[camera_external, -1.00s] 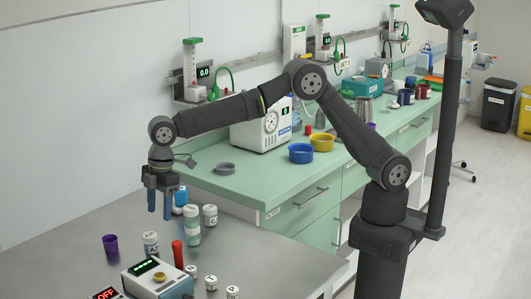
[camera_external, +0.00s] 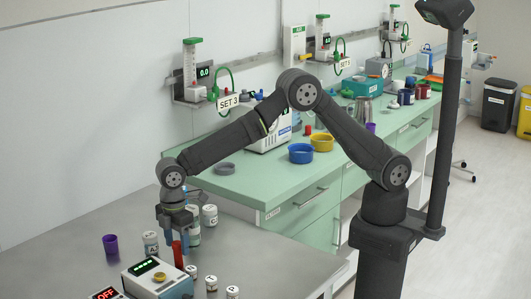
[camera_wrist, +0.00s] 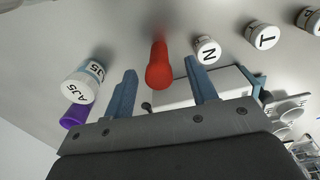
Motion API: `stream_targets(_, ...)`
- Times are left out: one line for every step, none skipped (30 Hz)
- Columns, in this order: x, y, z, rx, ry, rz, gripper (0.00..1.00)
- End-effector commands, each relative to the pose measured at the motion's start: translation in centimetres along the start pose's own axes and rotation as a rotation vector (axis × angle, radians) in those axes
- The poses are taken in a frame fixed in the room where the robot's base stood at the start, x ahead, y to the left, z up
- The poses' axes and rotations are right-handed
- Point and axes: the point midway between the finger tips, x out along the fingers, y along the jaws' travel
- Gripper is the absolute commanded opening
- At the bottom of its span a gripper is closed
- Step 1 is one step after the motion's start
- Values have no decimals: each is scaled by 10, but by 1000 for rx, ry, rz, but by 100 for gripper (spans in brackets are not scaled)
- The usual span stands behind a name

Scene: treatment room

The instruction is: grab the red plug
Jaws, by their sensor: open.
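The red plug (camera_external: 177,256) is an upright red cylinder on the grey table, behind the white box with a green display. In the wrist view the red plug (camera_wrist: 159,68) lies between my two blue fingers, with a gap on each side. My gripper (camera_external: 175,238) is open and points down at the plug's upper part. In the wrist view my gripper (camera_wrist: 161,66) holds nothing. The fingers partly cover the plug's top in the external view.
A purple cup (camera_external: 110,244) stands to the left. The white display box (camera_external: 150,282) is in front. Another red item (camera_external: 308,129) stands on the green counter.

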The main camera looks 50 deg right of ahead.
Motion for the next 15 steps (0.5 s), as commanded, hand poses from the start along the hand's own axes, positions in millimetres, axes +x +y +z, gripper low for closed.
stream_targets(3, 0, 0, 0, -1, 0, 52)
stream_targets(5, 0, 0, 0, -1, -1, 52)
stream_targets(9, 0, 0, 0, -1, -1, 52)
stream_targets(13, 0, 0, 0, -2, -1, 52)
stream_targets(18, 0, 1, 0, -3, -2, 52)
stream_targets(24, 0, 0, 0, -4, -2, 52)
stream_targets(28, 1, 0, 0, -3, -2, 52)
stream_targets(33, 1, 0, 0, -3, -2, 52)
stream_targets(40, 1, 0, 0, -3, -2, 52)
stream_targets(44, 1, 0, 0, -3, -2, 52)
stream_targets(47, 1, 0, 0, -1, -1, 52)
stream_targets(50, 1, 0, 0, -1, -1, 52)
stream_targets(51, 1, 0, 0, 0, -1, 52)
stream_targets(51, 1, 0, 0, 0, 0, 52)
stream_targets(51, 1, 0, 0, 1, 0, 52)
